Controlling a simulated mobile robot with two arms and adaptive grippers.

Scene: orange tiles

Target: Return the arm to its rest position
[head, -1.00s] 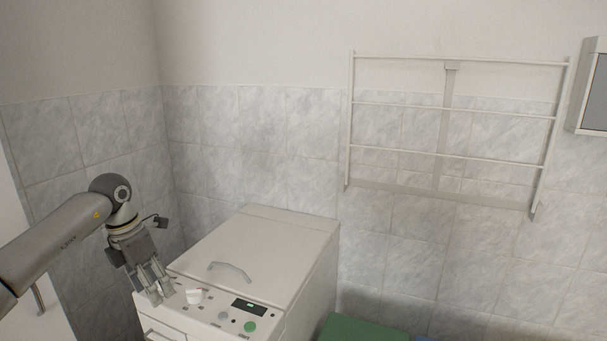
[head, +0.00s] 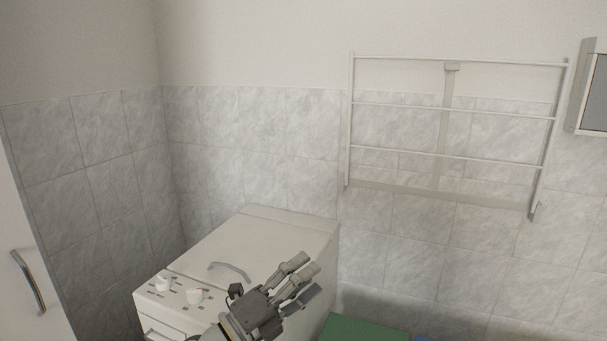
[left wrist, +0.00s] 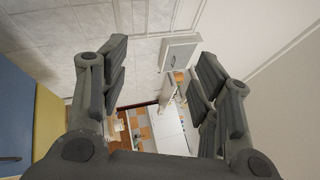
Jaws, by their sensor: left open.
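My left gripper (head: 298,277) is at the bottom middle of the head view, in front of the right part of the white washing machine (head: 262,238). Its fingers are spread and point up and to the right, with nothing between them. In the left wrist view the open fingers (left wrist: 158,85) frame an empty gap, with the room far beyond. The gripper hides the machine's display and green button. My right gripper is not in view.
A wall drying rack (head: 450,155) hangs at right. A green box top (head: 362,329) is at the bottom. A white door with a handle (head: 28,281) stands at left.

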